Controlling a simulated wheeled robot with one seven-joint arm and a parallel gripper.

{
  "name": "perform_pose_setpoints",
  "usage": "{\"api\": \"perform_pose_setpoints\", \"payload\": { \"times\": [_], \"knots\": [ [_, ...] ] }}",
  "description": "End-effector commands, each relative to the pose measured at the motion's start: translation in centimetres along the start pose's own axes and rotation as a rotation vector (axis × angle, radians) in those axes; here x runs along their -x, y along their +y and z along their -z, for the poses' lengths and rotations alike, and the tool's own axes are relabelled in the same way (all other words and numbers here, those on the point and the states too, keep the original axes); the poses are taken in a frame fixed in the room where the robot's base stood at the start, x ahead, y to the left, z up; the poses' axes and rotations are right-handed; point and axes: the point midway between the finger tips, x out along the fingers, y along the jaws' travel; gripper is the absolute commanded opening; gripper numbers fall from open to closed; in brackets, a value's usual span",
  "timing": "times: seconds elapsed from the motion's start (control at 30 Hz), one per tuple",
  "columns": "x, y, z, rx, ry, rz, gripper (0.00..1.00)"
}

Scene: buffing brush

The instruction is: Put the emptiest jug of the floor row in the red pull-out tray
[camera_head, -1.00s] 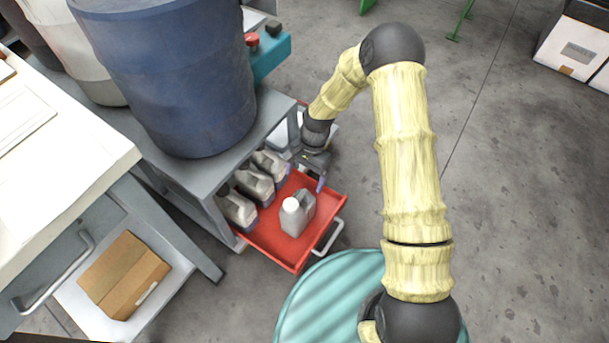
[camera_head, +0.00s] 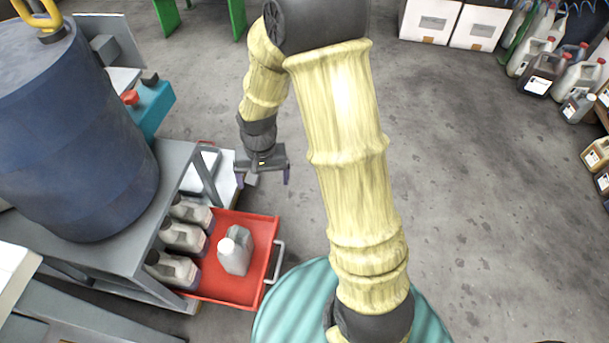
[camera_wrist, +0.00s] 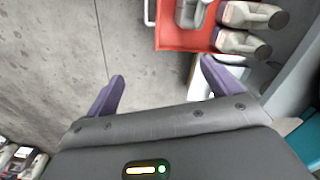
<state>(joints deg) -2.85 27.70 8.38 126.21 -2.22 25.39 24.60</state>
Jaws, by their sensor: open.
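The red pull-out tray (camera_head: 262,232) extends from the grey cart in the head view. A grey jug with a white cap (camera_head: 235,250) stands in it, apart from several jugs in a row at its cart side (camera_head: 183,237). The tray also shows at the top of the wrist view (camera_wrist: 172,38). The floor row of jugs (camera_head: 537,72) stands at the far right; their fill levels are too small to compare. My gripper (camera_head: 262,179) is open and empty, above and beyond the tray's far end. Its purple fingers (camera_wrist: 157,92) spread in the wrist view with nothing between them.
A blue barrel (camera_head: 75,130) stands on the grey cart (camera_head: 130,255). White boxes (camera_head: 428,20) stand on the floor at the back right. More jugs (camera_head: 598,155) line the right edge. The concrete floor between cart and jugs is clear.

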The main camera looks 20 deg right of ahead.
Motion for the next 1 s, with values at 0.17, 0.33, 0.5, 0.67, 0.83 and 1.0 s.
{"api": "perform_pose_setpoints", "payload": {
  "times": [0.17, 0.33, 0.5, 0.67, 0.83, 1.0],
  "knots": [
    [4.8, 3.9, -2.4, 0.089, 0.099, -0.010, 0.89],
    [8.0, 7.1, -5.4, 0.167, 0.181, -0.021, 0.89],
    [9.3, 8.7, -7.4, 0.214, 0.225, -0.028, 0.89],
    [9.4, 8.9, -7.6, 0.223, 0.230, -0.029, 0.89],
    [9.4, 8.9, -7.6, 0.222, 0.229, -0.029, 0.89],
    [11.5, 8.7, -7.6, 0.221, 0.229, -0.029, 0.89]
  ]
}}
